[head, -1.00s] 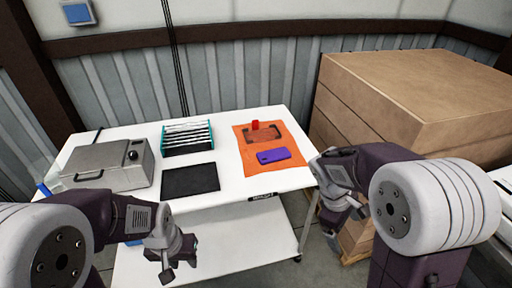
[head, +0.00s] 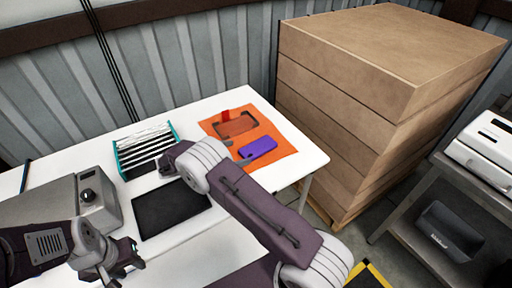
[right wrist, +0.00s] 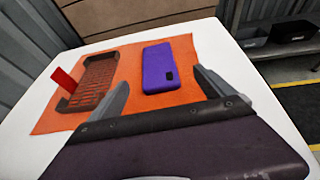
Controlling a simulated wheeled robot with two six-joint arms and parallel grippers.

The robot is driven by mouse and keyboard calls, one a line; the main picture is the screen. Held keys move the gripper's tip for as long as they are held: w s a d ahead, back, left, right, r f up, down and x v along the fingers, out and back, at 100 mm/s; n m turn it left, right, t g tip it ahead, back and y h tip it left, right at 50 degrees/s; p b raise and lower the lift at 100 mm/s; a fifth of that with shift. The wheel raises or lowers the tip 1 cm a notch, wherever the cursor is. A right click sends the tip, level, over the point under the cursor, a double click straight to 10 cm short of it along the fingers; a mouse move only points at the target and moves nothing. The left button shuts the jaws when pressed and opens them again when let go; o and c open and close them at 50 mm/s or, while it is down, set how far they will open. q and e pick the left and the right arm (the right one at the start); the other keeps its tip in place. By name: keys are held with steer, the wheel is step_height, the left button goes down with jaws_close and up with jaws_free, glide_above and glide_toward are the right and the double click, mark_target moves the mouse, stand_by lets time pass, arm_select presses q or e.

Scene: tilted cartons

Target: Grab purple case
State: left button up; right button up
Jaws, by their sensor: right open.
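The purple case (head: 258,148) lies flat on an orange mat (head: 284,146) on the white table. My right gripper (right wrist: 161,82) is open and empty. Its fingers point toward the case, one to each side of it in the picture, and I cannot tell how high they are above the mat.
A brown tray (head: 236,125) with a red piece (head: 226,114) lies beside the case. A black pad (head: 170,208), a teal-ended rack (head: 146,145) and a grey metal box (head: 62,208) share the table. Stacked cartons (head: 345,115) stand close to the table's right side.

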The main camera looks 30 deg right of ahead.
mark_target(256, 147)
steer(key=d+f, duration=0.1)
steer(key=w+d, duration=0.1)
steer(key=d, duration=0.1)
steer(key=shift+w+f, duration=0.2)
steer(key=shift+f, duration=0.15)
steer(key=p+x, duration=0.1)
steer(key=x, duration=0.4)
steer(key=shift+s+d, duration=0.15)
steer(key=shift+d, duration=0.1)
steer(key=shift+a, duration=0.1)
steer(key=c, duration=1.4)
steer(key=shift+r, duration=0.15)
steer(key=shift+r, duration=0.35)
step_height(256, 147, up, 3)
steer(key=shift+f, duration=0.1)
steer(key=shift+s+d+r, duration=0.5)
steer(key=shift+d+r, duration=0.1)
steer(key=shift+r, duration=0.1)
steer(key=s+d+r, duration=0.4)
steer(key=d, duration=0.1)
steer(key=s+d+r, duration=0.2)
steer(key=shift+s+d, duration=0.3)
steer(key=shift+d, duration=0.1)
